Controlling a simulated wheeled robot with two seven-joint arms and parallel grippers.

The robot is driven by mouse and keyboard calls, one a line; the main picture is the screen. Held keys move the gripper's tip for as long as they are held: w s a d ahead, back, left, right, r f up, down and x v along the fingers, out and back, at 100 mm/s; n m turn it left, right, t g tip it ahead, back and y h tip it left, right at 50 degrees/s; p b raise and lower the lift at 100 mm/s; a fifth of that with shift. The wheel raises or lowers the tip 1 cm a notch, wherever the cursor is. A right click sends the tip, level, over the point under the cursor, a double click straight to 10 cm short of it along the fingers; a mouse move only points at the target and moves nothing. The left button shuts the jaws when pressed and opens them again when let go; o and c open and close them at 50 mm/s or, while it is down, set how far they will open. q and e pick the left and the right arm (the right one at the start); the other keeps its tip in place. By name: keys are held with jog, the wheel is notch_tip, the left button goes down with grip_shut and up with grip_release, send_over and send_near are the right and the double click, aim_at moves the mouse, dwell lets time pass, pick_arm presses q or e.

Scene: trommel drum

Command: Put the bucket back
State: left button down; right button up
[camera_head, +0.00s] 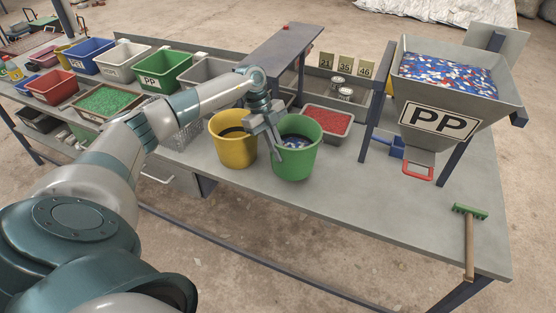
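A green bucket (295,163) stands upright on the grey workbench, with blue and white flakes inside. A yellow bucket (233,152) stands close to its left; its inside looks dark. My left gripper (276,137) is at the left rim of the green bucket, pointing down, with a finger showing over the bucket's mouth. Whether the fingers are closed on the rim cannot be made out. My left wrist hides part of the gap between the two buckets. My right gripper is not in view.
A grey hopper (462,122) marked PP holds blue and white flakes, with a red handle (417,171) below. A tray of red pellets (327,121) sits behind the green bucket. A green-headed brush (470,235) lies at the right edge. The bench front (370,205) is clear.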

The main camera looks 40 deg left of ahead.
pick_arm(q)
jog(key=shift+f+p, duration=0.45)
jog(key=shift+f, duration=0.05)
notch_tip(320, 180, down, 3)
jog(key=shift+r+p, duration=0.1)
jog(key=shift+p, duration=0.45)
jog(key=c, duration=2)
grip_release()
